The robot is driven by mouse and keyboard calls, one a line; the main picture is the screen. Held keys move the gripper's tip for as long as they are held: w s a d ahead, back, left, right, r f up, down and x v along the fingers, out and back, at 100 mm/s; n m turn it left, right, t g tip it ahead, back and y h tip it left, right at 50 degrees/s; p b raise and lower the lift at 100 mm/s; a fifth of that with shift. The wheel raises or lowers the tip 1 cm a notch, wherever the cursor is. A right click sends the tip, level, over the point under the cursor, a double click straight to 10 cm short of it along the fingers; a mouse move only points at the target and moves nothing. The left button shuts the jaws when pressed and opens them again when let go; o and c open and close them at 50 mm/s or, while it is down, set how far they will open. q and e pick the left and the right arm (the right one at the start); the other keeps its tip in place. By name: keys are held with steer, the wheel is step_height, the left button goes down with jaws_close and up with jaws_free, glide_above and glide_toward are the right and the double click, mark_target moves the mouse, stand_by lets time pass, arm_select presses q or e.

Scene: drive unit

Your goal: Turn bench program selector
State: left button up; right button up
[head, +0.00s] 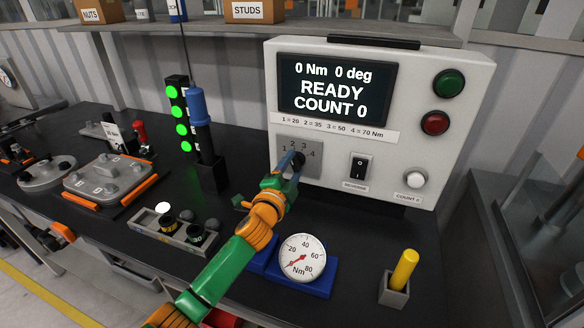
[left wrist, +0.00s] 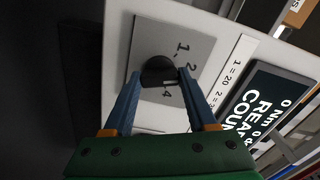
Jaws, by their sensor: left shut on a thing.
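The bench program selector is a black knob (left wrist: 158,72) on a grey plate (head: 308,171) marked 1 to 4, low on the left of the white control box (head: 385,140). My left gripper (head: 293,160) reaches it from below, with its blue fingers on either side of the knob. In the left wrist view, the left gripper (left wrist: 163,82) is shut on the knob. The fingers partly hide the knob and plate in the head view. Which number the knob points at is hard to tell. The box's screen (head: 335,88) reads "0 Nm 0 deg READY COUNT 0". My right gripper is not in view.
A black rocker switch (head: 358,168), a white button (head: 414,178), a green button (head: 449,83) and a red button (head: 435,123) are on the box. A blue-handled tool (head: 199,108) stands left. A round Nm gauge (head: 302,257) and a yellow-handled piece (head: 404,268) stand in front.

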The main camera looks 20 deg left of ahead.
arm_select(q)
steer(key=o, duration=1.2)
steer(key=shift+r, duration=0.25)
steer(key=shift+o, duration=0.8)
steer(key=shift+w+f, duration=0.15)
steer(key=shift+f, duration=0.05)
steer(key=s, duration=0.7)
steer(key=shift+a, duration=0.1)
